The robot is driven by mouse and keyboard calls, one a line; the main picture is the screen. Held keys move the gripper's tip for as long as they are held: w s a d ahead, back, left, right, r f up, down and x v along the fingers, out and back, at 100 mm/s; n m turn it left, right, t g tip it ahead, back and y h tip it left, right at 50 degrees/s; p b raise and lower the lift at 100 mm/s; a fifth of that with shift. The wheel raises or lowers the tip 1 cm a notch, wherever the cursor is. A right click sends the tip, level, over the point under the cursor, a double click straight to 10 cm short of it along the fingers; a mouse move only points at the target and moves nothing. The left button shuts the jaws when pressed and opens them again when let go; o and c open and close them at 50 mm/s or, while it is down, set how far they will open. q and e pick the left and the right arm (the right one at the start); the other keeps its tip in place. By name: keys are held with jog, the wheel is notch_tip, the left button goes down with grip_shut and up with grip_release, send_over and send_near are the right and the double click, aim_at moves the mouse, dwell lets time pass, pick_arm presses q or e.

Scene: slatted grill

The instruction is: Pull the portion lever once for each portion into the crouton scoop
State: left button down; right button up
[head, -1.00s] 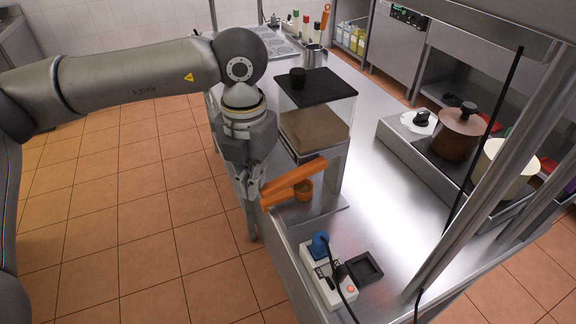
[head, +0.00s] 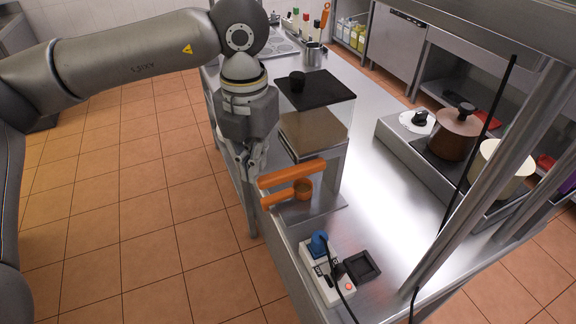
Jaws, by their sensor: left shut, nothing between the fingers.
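The crouton dispenser (head: 313,131) is a clear box with a black lid, holding brown contents, near the left edge of the steel counter. Its orange portion lever (head: 291,174) sticks out leftward from its lower front, close to level. The orange crouton scoop (head: 303,188) is just below the lever, its cup under the dispenser and its handle (head: 277,198) pointing left past the counter edge. My left gripper (head: 248,183) points down beside the lever's free end, shut and empty. I cannot tell whether it touches the lever. My right gripper is out of view.
A power strip (head: 327,275) with a blue plug and a black tray (head: 362,266) lie at the counter's front. A brown pot (head: 455,133) and a cream pot (head: 501,168) stand on the right. A steel post (head: 480,180) rises there. The counter middle is clear.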

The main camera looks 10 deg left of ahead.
pick_arm(q)
notch_tip(320, 180, up, 6)
jog(key=p, duration=0.3)
dwell(0.4)
dwell(0.3)
